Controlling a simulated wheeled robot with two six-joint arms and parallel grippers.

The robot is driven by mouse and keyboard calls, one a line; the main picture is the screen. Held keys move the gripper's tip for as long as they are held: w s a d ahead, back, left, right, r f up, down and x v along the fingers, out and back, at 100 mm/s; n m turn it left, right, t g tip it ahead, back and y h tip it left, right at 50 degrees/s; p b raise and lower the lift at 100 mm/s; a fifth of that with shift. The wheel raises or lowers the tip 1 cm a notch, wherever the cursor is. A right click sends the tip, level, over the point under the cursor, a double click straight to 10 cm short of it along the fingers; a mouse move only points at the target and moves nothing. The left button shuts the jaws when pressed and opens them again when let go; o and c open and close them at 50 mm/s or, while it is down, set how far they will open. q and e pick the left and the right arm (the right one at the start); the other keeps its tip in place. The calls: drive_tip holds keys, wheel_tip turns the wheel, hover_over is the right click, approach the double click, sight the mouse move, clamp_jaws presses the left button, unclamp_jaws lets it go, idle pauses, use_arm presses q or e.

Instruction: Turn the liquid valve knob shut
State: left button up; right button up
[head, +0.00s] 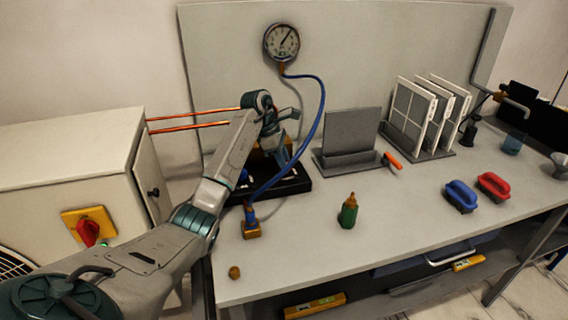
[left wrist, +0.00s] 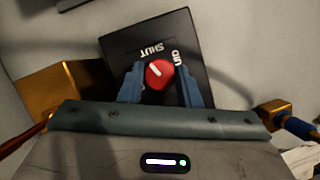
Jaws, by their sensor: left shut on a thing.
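The red valve knob (left wrist: 159,75) sits on a black plate (left wrist: 178,32) in the left wrist view. Its white line points up and left, toward the SHUT lettering on the plate. A second label right of the knob is partly hidden. My left gripper (left wrist: 159,73) is shut on the knob, with one blue finger on either side. In the head view my left gripper (head: 284,142) is at the back left of the bench, and its wrist hides the knob. My right gripper is in neither view.
A pressure gauge (head: 282,42) hangs on the back panel, with a blue hose (head: 317,120) curving down beside my left arm. A brass fitting (head: 251,230) and a green bottle (head: 348,211) stand on the bench. Copper pipes (head: 190,127) run from the cabinet (head: 65,150).

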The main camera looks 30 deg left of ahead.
use_arm(q)
drive_tip(key=shift+r+m, duration=0.1)
drive_tip(key=shift+m, duration=0.4)
drive_tip(key=shift+w+m+g, duration=0.1)
drive_tip(key=shift+m+g, duration=0.2)
drive_tip(key=shift+m+g+p, duration=0.4)
drive_tip(key=shift+m+p, duration=0.6)
drive_tip(key=shift+m, duration=0.4)
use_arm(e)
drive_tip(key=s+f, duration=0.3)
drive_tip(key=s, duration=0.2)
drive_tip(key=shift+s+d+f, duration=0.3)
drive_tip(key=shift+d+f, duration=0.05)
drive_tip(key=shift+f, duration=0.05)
use_arm(q)
drive_tip(key=o, duration=1)
drive_tip(key=shift+c, duration=0.2)
